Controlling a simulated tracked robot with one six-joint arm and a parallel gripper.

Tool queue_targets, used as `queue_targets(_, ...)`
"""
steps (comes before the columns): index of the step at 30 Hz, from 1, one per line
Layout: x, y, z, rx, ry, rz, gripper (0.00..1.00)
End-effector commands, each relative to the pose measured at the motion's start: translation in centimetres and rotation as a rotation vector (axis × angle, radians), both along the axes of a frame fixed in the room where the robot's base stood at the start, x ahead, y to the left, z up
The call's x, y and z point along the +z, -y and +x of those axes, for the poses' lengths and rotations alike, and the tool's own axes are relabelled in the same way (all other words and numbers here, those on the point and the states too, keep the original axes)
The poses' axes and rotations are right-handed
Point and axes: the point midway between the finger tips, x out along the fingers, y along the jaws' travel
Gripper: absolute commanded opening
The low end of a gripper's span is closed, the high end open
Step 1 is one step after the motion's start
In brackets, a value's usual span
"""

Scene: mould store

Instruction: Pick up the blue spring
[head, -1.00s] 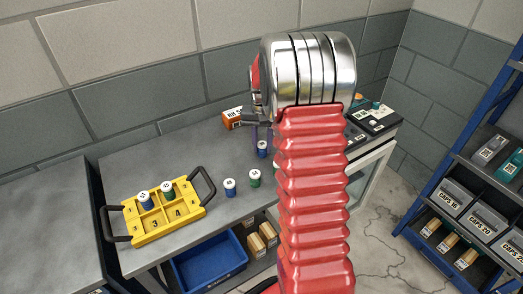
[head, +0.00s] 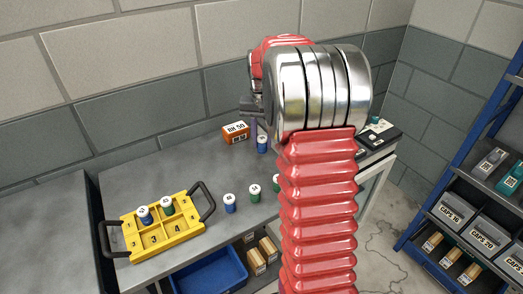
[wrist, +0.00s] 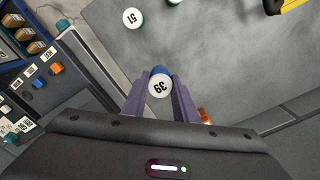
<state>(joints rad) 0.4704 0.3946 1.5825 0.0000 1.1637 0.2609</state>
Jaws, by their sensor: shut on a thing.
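A blue spring (head: 262,144) with a white, numbered top is at my gripper (head: 257,133), left of my arm in the head view. In the wrist view the same spring (wrist: 159,84) sits between the purple fingers of my gripper (wrist: 153,92), which are shut on it. It appears held a little above the grey bench (head: 180,180). Its lower part is hard to see in the wrist view.
A blue spring (head: 229,203) and a green one (head: 255,194) stand on the bench, another green one partly behind my arm. A yellow tray (head: 180,238) holds a blue and a green one.

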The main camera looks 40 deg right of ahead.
Motion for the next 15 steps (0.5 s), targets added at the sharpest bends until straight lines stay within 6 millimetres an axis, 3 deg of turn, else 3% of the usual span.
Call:
queue_targets(4,1.02,-0.01,0.01,0.0,0.0,0.0,0.03)
queue_targets(15,1.09,-0.02,-0.01,0.0,0.0,0.0,0.03)
